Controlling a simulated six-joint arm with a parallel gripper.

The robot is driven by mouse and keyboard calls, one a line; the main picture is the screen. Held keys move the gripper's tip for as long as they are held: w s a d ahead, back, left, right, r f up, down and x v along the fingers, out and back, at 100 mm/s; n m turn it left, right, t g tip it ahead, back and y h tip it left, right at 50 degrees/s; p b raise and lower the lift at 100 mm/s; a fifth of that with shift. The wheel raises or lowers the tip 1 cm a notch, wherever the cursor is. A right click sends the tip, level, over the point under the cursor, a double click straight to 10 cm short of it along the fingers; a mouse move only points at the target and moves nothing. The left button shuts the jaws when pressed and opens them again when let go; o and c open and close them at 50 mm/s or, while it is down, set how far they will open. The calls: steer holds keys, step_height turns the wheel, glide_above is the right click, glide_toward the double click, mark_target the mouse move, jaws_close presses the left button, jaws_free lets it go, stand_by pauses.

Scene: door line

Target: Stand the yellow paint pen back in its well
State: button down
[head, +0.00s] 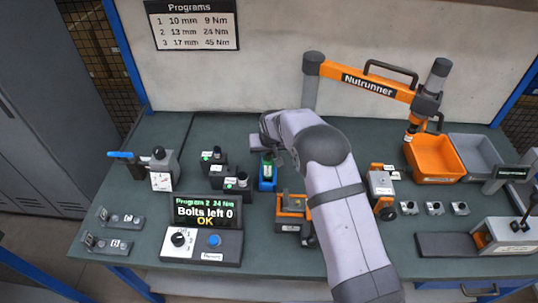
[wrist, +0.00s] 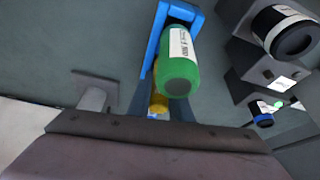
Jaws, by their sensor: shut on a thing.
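The yellow paint pen (wrist: 158,101) shows in the wrist view as a small yellow piece between my gripper's fingers, mostly hidden behind a green pen. My gripper (wrist: 160,112) is shut on it. The green pen (wrist: 179,68), with a white label, stands in a blue holder (wrist: 152,40); it also shows in the head view (head: 267,168) with the blue holder (head: 267,186) under it. In the head view my gripper is above and behind the holder, and I cannot make out the yellow pen. Whether its lower end is inside a well is hidden.
Dark sockets with black-capped items (head: 236,182) stand left of the holder. An orange and grey fixture (head: 292,212) is in front, beneath my arm. The display (head: 204,212) reads "Bolts left 0 OK". Orange (head: 434,180) and grey bins stand at right.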

steer(key=c, duration=1.6)
jaws_free()
steer(key=shift+r, duration=0.2)
steer(key=b+v, duration=0.3)
steer(key=v, duration=0.9)
steer(key=s+d+f+g, duration=0.1)
steer(key=s+d, duration=0.5)
steer(key=s, duration=0.5)
steer(key=s+d+f+m+g, duration=0.1)
steer(key=s+d, duration=0.4)
steer(key=s, duration=0.6)
steer(key=s+d+f+g, duration=0.2)
steer(key=s+d, duration=0.4)
steer(key=s, duration=0.4)
steer(key=shift+s+d+f+m+g+h, duration=0.3)
steer(key=shift+s+d+f+m+h, duration=0.05)
steer(key=shift+s+m+h, duration=0.05)
